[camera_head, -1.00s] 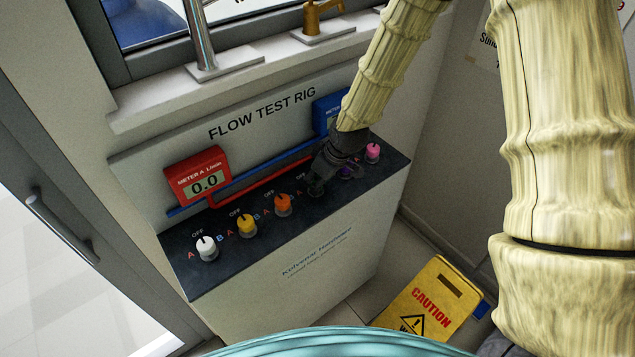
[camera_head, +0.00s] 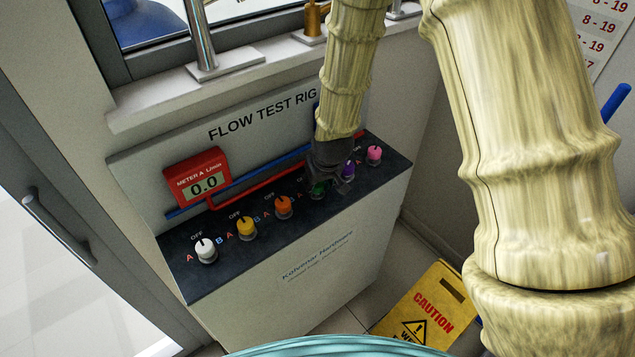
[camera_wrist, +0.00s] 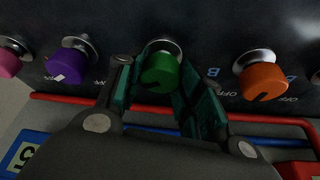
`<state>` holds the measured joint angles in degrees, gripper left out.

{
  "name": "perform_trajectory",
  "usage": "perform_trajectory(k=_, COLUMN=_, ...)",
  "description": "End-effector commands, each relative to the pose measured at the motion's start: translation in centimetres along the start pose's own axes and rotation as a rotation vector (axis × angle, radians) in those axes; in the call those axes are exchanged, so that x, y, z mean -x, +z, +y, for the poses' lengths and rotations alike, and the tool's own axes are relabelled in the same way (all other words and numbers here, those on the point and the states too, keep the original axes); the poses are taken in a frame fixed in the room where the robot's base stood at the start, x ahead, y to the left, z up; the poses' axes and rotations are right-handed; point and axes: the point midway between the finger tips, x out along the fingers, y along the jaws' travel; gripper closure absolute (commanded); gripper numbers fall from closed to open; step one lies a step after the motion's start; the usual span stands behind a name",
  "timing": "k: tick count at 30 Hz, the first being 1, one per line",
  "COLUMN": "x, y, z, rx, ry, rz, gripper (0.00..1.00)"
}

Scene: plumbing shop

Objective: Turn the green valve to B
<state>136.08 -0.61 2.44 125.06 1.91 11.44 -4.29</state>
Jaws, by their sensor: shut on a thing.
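The green valve (camera_head: 318,190) is a round knob on the dark sloping top of the flow test rig, mostly hidden by my gripper (camera_head: 330,184) in the head view. In the wrist view the green valve (camera_wrist: 160,73) sits between the two fingers of my gripper (camera_wrist: 157,78), which is shut on it. A dark pointer mark shows on the knob's face, towards its lower left in that view.
An orange knob (camera_head: 283,206) and a purple knob (camera_head: 348,170) flank the green one closely. Yellow (camera_head: 245,227), white (camera_head: 205,249) and pink (camera_head: 374,154) knobs stand farther along. The red meter A (camera_head: 198,174) reads 0.0. A yellow caution sign (camera_head: 428,303) stands on the floor.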

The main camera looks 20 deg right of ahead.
Motion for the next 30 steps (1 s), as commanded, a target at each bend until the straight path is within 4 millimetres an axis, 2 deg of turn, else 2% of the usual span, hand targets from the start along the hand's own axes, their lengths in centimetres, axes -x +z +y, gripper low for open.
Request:
perform_trajectory(k=10, x=0.1, y=-0.2, z=0.1, rx=-0.004, ry=0.002, rz=0.005, gripper=0.87)
perform_trajectory(k=11, x=0.1, y=-0.2, z=0.1, rx=-0.004, ry=0.002, rz=0.005, gripper=0.61)
perform_trajectory(k=14, x=0.1, y=-0.2, z=0.1, rx=-0.004, ry=0.002, rz=0.004, gripper=0.43)
perform_trajectory(k=25, x=0.1, y=-0.1, z=0.0, rx=-0.003, ry=0.001, rz=0.001, gripper=0.42)
perform_trajectory(k=30, x=1.2, y=-0.1, z=0.1, rx=-0.003, ry=0.001, rz=0.002, gripper=0.42)
